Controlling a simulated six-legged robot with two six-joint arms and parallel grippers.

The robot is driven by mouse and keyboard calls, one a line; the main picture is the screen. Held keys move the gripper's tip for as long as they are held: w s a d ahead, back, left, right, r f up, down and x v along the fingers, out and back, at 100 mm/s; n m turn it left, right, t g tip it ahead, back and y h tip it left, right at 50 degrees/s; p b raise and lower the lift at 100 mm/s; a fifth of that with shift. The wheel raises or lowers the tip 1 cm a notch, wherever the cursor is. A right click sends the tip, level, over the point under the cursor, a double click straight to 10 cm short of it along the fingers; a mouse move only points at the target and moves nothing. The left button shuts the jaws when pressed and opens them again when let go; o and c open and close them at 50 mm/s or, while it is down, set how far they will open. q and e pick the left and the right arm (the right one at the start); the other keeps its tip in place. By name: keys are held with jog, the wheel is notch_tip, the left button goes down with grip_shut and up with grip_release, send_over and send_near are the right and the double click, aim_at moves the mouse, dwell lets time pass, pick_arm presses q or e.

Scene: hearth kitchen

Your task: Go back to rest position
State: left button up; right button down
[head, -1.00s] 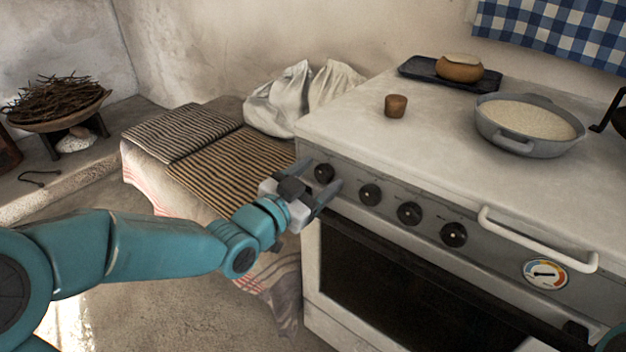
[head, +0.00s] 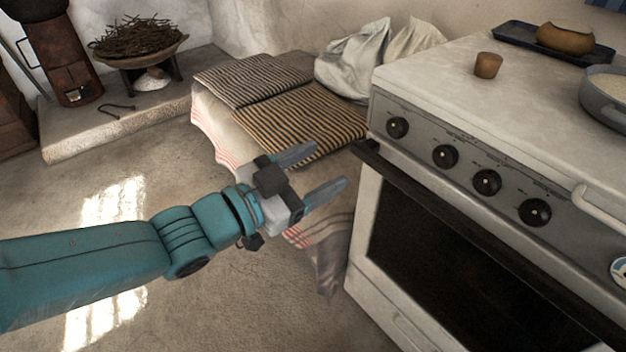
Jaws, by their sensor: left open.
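My left gripper (head: 326,172) is open and empty, its two grey fingers spread and pointing right. It hangs in front of the cloth-covered bench and to the left of the stove (head: 420,95). In the picture its fingers overlap the draped cloth (head: 325,245) and the edge of the striped cloths; I cannot tell the exact distance, but nothing is between the fingers. My right gripper is not in view.
The stove's knobs (head: 445,156) and dark oven door edge stand just right of the gripper. Folded striped cloths (head: 300,118) and white sacks (head: 355,65) lie on the bench. A wooden cup (head: 488,65) and a pan (head: 607,95) stand on the stove. Floor at left is free.

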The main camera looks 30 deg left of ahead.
pick_arm(q)
jog(key=shift+s+a, duration=0.1)
jog(key=shift+s, duration=0.05)
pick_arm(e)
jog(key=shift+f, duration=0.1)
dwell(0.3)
pick_arm(q)
jog(key=w+d+f+n+g, duration=0.2)
jog(key=d+f+g, duration=0.15)
jog(key=f, duration=0.95)
jog(key=w+d+f+n+g, duration=0.2)
jog(key=f+g, duration=0.2)
jog(key=f, duration=0.8)
jog(key=s+d+f+n+g+y, duration=0.1)
jog(key=s+f+n+g, duration=0.25)
jog(key=s+f, duration=0.55)
jog(key=s+d+f+n+g+y, duration=0.25)
jog(key=s+f+g, duration=0.3)
jog(key=f, duration=0.85)
notch_tip(320, 180, up, 34)
jog(key=s+h+p, duration=0.1)
jog(key=p, duration=3.3)
jog(key=shift+s+d+m, duration=0.2)
jog(key=shift+d+m, duration=0.2)
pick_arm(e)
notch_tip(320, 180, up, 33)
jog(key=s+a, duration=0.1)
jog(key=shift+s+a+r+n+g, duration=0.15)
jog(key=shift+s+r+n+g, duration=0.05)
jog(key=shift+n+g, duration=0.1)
